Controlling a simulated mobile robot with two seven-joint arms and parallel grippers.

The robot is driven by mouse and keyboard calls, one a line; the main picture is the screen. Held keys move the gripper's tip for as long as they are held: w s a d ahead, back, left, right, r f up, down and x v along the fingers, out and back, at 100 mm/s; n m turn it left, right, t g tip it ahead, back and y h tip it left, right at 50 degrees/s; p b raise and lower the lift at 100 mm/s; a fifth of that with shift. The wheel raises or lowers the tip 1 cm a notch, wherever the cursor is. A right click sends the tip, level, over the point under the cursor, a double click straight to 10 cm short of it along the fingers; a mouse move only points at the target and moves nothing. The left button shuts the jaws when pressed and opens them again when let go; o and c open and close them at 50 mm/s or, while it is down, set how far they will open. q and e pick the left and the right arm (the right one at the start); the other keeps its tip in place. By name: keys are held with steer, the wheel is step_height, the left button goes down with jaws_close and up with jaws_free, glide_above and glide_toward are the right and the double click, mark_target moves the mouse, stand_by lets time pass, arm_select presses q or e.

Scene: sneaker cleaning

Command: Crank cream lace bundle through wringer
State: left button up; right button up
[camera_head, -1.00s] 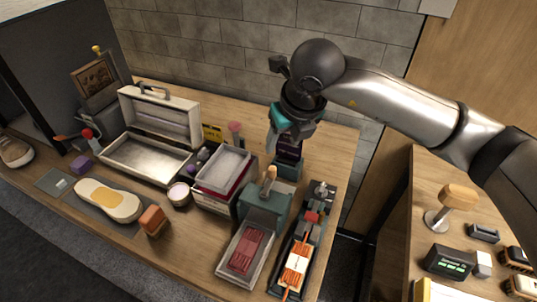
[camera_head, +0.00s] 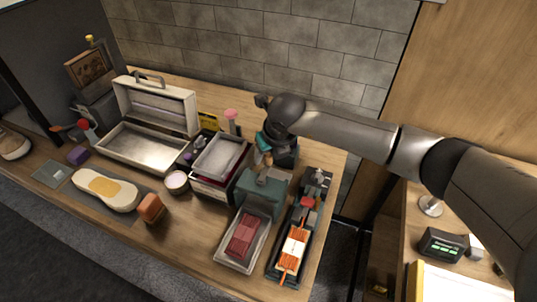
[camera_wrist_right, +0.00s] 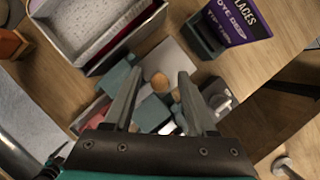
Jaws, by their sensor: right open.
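The teal wringer (camera_head: 262,188) stands near the right end of the bench, with a wooden crank knob on top. In the right wrist view the round wooden knob (camera_wrist_right: 160,82) lies between my fingertips, with the teal housing below. My right gripper (camera_head: 266,150) is above and behind the wringer. Its two fingers (camera_wrist_right: 158,88) are apart and empty in the wrist view. A dark red bundle (camera_head: 242,236) lies in the pale tray in front of the wringer. I cannot make out a cream lace bundle. My left gripper is not in view.
A stacked grey tray (camera_head: 221,156) and an open white case (camera_head: 150,150) are to the left. A purple dye box (camera_wrist_right: 237,20) stands close behind. A side table is beyond the right edge.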

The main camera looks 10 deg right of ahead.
steer(key=shift+w+f, duration=0.1)
steer(key=shift+f, duration=0.05)
jaws_close()
stand_by(0.4)
